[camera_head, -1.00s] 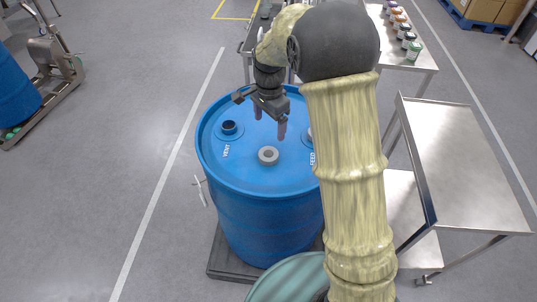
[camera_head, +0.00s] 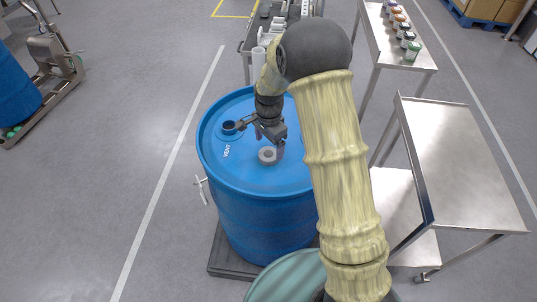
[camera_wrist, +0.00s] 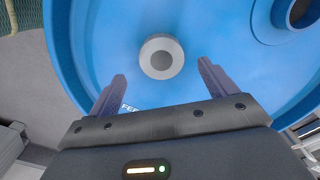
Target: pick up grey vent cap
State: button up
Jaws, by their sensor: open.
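The grey vent cap (camera_head: 267,156) is a round, ring-like disc lying on top of the blue drum (camera_head: 240,180). In the wrist view the cap (camera_wrist: 161,57) lies beyond my fingertips, roughly centred between their lines. My gripper (camera_head: 268,150) is open and empty, above the drum top close to the cap, and one finger partly covers the cap's right side in the head view. In the wrist view my gripper (camera_wrist: 161,78) has its two fingers wide apart. The vent opening (camera_head: 229,127), labelled VENT, is uncovered at the drum top's left.
The drum stands on a dark pallet (camera_head: 230,261). A steel cart (camera_head: 465,165) stands at right. A steel table (camera_head: 398,50) with several jars is behind, beside a conveyor (camera_head: 260,40). A green round lid-like surface (camera_head: 285,280) is in front.

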aim_at(268, 154)
notch_tip(268, 154, down, 4)
jog(key=shift+w+f+p, duration=0.1)
jog(key=shift+p, duration=0.4)
jog(key=shift+a, duration=0.1)
jog(key=c, duration=1)
notch_tip(268, 154, up, 10)
jog(key=shift+r+b, duration=0.1)
jog(key=shift+b, duration=0.85)
